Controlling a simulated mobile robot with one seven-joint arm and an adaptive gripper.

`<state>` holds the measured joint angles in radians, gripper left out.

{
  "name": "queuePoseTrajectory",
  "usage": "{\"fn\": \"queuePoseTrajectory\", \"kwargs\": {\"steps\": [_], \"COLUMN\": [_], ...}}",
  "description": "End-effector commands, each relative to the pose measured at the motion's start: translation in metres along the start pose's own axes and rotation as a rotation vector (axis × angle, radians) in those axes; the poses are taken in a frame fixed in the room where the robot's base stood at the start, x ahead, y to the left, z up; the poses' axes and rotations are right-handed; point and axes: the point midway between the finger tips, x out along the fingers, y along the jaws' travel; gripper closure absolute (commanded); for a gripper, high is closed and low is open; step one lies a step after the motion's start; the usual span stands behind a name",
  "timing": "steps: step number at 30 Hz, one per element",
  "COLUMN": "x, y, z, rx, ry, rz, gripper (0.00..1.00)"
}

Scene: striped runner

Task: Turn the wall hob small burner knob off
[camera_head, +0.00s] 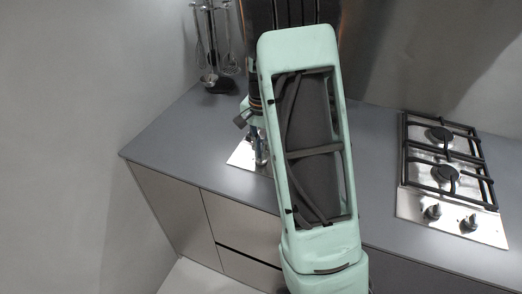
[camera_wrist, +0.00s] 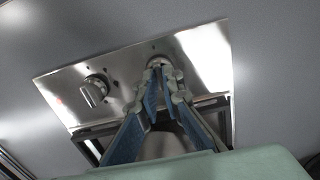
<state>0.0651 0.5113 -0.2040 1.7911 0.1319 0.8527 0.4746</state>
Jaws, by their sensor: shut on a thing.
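In the wrist view, a steel hob panel (camera_wrist: 205,50) carries two round knobs. My gripper (camera_wrist: 160,78) reaches over the panel, its two fingers closed around one knob (camera_wrist: 158,60), which they partly hide. The other knob (camera_wrist: 94,90) stands free to the left, its grip bar tilted. In the head view, this hob (camera_head: 242,155) is mostly hidden behind my arm; only a piece of its steel plate shows. My gripper (camera_head: 261,158) is down at that plate. I cannot tell from the markings which burner the held knob serves.
A second hob (camera_head: 410,205) with two black knobs (camera_head: 432,212) sits on the right of the grey counter (camera_head: 375,180). Utensils hang on a stand (camera_head: 215,80) at the back left corner. Counter between the hobs is clear.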

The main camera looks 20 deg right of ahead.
Motion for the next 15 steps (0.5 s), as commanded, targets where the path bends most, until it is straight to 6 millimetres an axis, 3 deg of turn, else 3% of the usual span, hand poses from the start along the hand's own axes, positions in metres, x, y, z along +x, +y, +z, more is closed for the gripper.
{"fn": "queuePoseTrajectory", "kwargs": {"steps": [5, 6, 10, 15], "x": [-0.0007, -0.0007, -0.0005, -0.0002], "y": [-0.0003, -0.0003, -0.0002, -0.0001], "z": [-0.0007, -0.0007, -0.0005, -0.0003], "rx": [0.001, 0.001, 0.000, 0.000], "ry": [0.002, 0.002, 0.001, 0.001], "rz": [-0.002, -0.002, -0.001, -0.001], "gripper": [1.00, 0.89, 0.75, 0.75]}}
